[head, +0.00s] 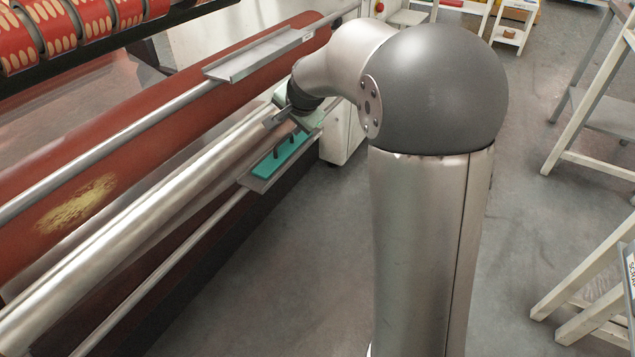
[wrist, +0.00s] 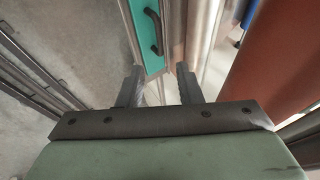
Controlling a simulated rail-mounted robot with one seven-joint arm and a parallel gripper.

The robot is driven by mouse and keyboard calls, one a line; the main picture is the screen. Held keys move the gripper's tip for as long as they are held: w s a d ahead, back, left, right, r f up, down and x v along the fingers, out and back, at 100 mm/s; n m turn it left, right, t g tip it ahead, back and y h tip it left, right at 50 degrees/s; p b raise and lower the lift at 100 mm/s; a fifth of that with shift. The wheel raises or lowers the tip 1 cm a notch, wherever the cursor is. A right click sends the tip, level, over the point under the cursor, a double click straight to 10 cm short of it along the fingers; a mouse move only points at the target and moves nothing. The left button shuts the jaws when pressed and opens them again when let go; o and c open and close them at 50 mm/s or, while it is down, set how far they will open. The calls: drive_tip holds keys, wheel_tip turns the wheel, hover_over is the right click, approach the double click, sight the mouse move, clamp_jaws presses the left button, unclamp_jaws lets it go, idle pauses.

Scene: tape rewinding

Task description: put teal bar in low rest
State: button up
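The teal bar (head: 283,156) lies in the low rest (head: 256,184), a shallow grey metal tray on the thin lower rail. Dark handle parts stand up from the bar. In the wrist view the teal bar (wrist: 146,48) and its black handle (wrist: 154,30) show beyond my fingertips. My gripper (wrist: 158,72) is open, with a clear gap between its two dark fingers and nothing held. In the head view my gripper (head: 292,116) is above and beside the bar, partly hidden by my wrist. The bar's far end is partly covered there.
An empty upper tray (head: 262,55) sits on the higher rail (head: 130,135). A shiny metal roller (head: 130,232) and a large red roll (head: 140,150) run alongside to the left. White stands (head: 590,100) are at the right. The grey floor between is clear.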

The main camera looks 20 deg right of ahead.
drive_tip(key=s+f+n+g, duration=0.3)
drive_tip(key=s+n, duration=0.1)
drive_tip(key=s, duration=0.8)
drive_tip(key=s+f+n+g+h, duration=0.1)
drive_tip(key=s+f+n+g, duration=0.15)
drive_tip(key=s, duration=0.95)
drive_tip(key=s+f+n+g, duration=0.3)
drive_tip(key=s+f+n, duration=0.1)
drive_tip(key=s, duration=0.9)
wheel_tip(320, 180, up, 14)
drive_tip(key=a+p, duration=0.1)
drive_tip(key=p, duration=1.2)
drive_tip(key=shift+a+r+t, duration=0.2)
drive_tip(key=shift+t, duration=0.25)
drive_tip(key=shift+w+n, duration=0.1)
drive_tip(key=shift+n, duration=0.15)
